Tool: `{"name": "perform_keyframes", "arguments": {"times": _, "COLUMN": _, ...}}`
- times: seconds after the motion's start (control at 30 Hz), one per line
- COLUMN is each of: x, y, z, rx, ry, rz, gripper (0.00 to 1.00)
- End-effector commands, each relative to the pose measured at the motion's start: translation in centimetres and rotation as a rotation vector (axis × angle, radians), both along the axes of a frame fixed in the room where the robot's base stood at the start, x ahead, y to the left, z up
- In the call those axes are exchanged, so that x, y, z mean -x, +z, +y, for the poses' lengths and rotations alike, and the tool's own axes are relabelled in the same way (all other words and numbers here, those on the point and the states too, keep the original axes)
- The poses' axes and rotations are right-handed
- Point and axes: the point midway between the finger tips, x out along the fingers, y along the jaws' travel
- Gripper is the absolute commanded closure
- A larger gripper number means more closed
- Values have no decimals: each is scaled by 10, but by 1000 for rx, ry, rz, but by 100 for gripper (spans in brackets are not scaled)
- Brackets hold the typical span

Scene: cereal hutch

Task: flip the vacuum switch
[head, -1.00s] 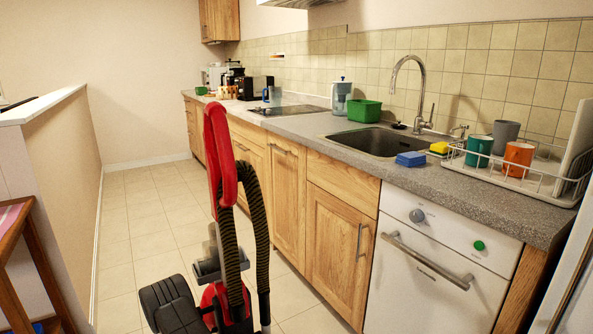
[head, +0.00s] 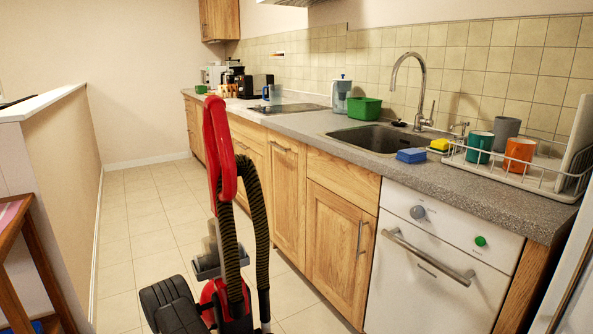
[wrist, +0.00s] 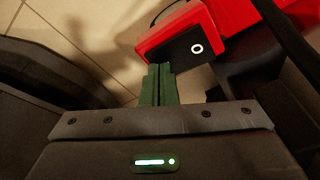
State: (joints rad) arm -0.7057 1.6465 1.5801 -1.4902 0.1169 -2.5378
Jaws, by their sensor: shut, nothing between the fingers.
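A red housing (wrist: 155,40) with a black panel (wrist: 178,49) is at the top of the wrist view. A white ring mark (wrist: 196,48) on the panel looks like the switch. My gripper (wrist: 158,68) has its green fingers shut, with nothing between them. Its fingertips are at the panel's lower left edge, below and left of the ring; I cannot tell whether they touch. The head view shows red parts (head: 210,292) low in the middle, partly hidden. The ring and my fingertips cannot be made out there.
Wooden cabinets (head: 333,235) and a white dishwasher (head: 430,255) line the right, under a grey counter with a sink (head: 380,139). A low wall (head: 65,170) stands on the left. Free tiled floor (head: 140,205) runs between them. A wooden stand (head: 40,262) is at front left.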

Motion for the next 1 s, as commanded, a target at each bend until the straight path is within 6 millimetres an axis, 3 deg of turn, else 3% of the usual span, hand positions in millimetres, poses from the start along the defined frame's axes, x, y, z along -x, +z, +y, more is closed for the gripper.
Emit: {"name": "perform_keyframes", "arguments": {"times": 1.0, "x": 0, "y": 72, "z": 0, "rx": 0, "ry": 0, "rz": 0, "gripper": 100}}
